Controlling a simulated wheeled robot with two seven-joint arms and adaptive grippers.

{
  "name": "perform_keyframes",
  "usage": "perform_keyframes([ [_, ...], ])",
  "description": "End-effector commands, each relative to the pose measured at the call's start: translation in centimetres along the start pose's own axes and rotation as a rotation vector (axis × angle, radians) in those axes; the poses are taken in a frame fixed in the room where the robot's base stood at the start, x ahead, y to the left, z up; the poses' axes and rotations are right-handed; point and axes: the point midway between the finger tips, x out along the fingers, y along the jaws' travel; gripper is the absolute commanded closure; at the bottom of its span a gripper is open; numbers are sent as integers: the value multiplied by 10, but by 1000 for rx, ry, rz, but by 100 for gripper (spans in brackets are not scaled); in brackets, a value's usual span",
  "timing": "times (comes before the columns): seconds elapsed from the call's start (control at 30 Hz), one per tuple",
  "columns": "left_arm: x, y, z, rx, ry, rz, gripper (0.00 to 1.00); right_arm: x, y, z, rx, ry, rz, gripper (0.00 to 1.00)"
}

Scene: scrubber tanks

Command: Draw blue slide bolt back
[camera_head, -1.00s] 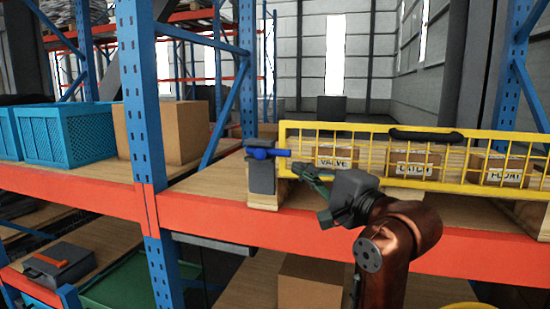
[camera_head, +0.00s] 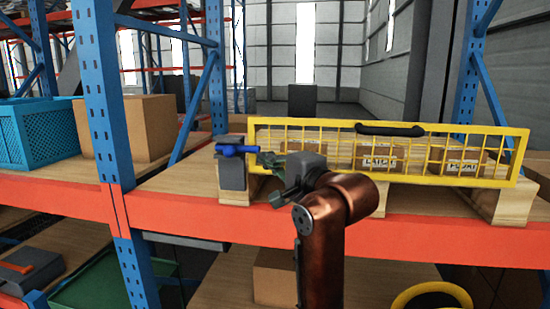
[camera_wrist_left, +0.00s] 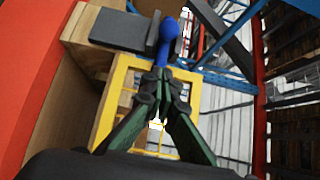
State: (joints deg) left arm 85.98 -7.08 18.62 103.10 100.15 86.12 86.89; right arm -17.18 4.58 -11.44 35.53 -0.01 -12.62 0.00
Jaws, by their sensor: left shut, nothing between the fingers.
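The blue slide bolt (camera_head: 232,149) sits on a grey block (camera_head: 232,173) at the left end of the yellow mesh gate (camera_head: 400,180). In the left wrist view the bolt (camera_wrist_left: 167,40) has a rounded knob and points down toward my fingertips. My left gripper (camera_head: 262,160) is at the right end of the bolt, in front of the gate's left edge. Its fingers are closed with nothing between them; in the left wrist view the tips (camera_wrist_left: 162,82) are right by the bolt's end. Whether they touch it I cannot tell. My right gripper is not seen.
The gate has a black handle (camera_head: 390,129) on top. Labelled boxes (camera_head: 462,162) stand behind its mesh. A blue rack upright (camera_head: 100,90), a cardboard box (camera_head: 125,127) and a blue crate (camera_head: 25,133) are to the left. An orange beam (camera_head: 400,235) runs along the shelf front.

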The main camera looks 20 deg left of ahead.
Motion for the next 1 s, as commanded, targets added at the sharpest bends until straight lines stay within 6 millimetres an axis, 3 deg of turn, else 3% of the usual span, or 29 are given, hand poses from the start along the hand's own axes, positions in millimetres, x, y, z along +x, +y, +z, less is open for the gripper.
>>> perform_keyframes([
  [0.17, 37, -3, 1, 2, -3, 1, 100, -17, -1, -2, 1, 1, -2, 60],
  [0.4, 57, -1, 24, 1, -2, 1, 100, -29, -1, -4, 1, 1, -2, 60],
  [0.83, 61, 0, 28, 1, 0, 0, 100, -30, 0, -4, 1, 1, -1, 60],
  [1.0, 59, 1, 21, 0, 20, 1, 100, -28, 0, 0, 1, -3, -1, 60],
])
